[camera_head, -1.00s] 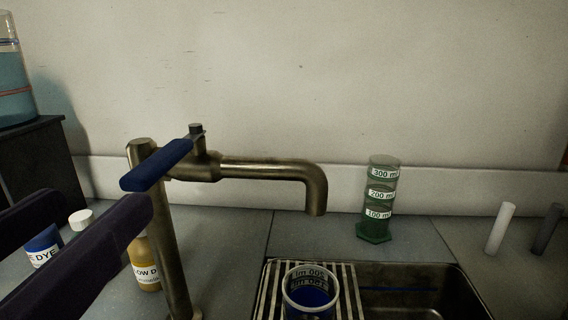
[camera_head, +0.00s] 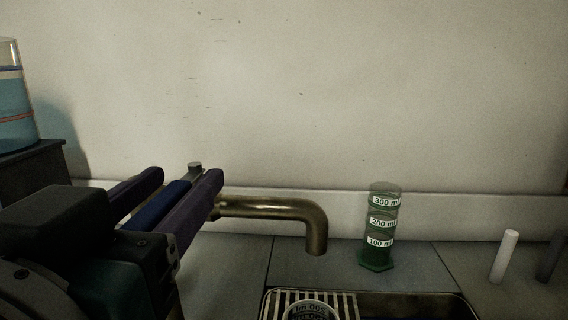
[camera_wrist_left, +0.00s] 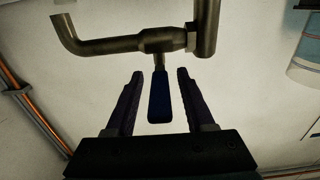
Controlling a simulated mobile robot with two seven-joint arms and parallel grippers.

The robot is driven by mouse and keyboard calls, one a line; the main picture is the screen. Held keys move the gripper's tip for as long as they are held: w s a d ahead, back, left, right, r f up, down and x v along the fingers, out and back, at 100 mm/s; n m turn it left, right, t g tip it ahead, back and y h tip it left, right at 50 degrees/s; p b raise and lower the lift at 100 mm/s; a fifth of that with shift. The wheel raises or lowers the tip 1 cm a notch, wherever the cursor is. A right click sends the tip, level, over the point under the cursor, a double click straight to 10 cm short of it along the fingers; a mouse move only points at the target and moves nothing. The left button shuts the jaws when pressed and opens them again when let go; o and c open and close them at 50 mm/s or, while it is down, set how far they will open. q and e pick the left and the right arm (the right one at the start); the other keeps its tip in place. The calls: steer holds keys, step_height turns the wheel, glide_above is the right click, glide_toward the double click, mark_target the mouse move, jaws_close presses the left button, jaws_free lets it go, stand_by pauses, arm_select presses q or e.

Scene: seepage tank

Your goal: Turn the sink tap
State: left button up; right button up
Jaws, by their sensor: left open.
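The brass sink tap (camera_head: 285,208) has a curved spout that ends above the sink. Its blue lever handle (camera_head: 160,204) points toward me. My left gripper (camera_head: 185,190) is open, with one dark finger on each side of the handle. In the left wrist view, the handle (camera_wrist_left: 159,98) lies between the two fingers (camera_wrist_left: 157,90), with a gap on both sides. The tap body also shows there (camera_wrist_left: 130,43). The tap's post is mostly hidden behind my left gripper in the head view. My right gripper is not in view.
A green measuring cylinder (camera_head: 380,228) stands on the counter right of the spout. A beaker (camera_head: 311,310) sits on the slatted rack (camera_head: 345,300) at the sink. A white rod (camera_head: 504,257) stands farther right. A tank of blue liquid (camera_head: 15,105) is at the far left.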

arm_select(q)
steer(key=shift+w, duration=0.3)
jaws_close()
stand_by(0.3)
stand_by(1.0)
